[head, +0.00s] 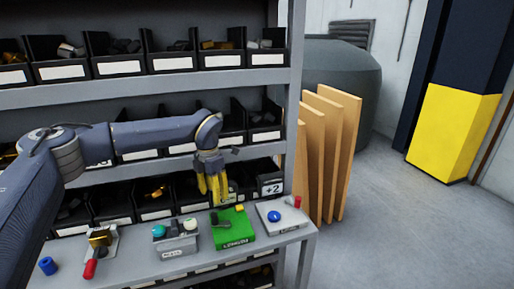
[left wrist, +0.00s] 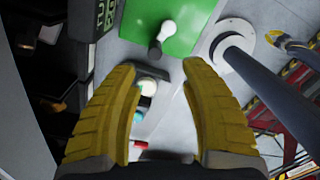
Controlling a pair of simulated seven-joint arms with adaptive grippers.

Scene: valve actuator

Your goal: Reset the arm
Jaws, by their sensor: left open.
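My left gripper (head: 214,188) is above the bench, its yellow fingers pointing down over the back edge of a green box (head: 235,232). In the left wrist view its fingers (left wrist: 160,115) are apart with nothing held between them. Which part is the task's arm is unclear.
Left of the green box is a grey button box (head: 178,247), then a red-handled valve (head: 90,267) and a blue cylinder (head: 47,266). Right is a pale box (head: 284,218) with a blue button. Shelves of black bins rise behind. Wooden boards (head: 325,150) lean at the right.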

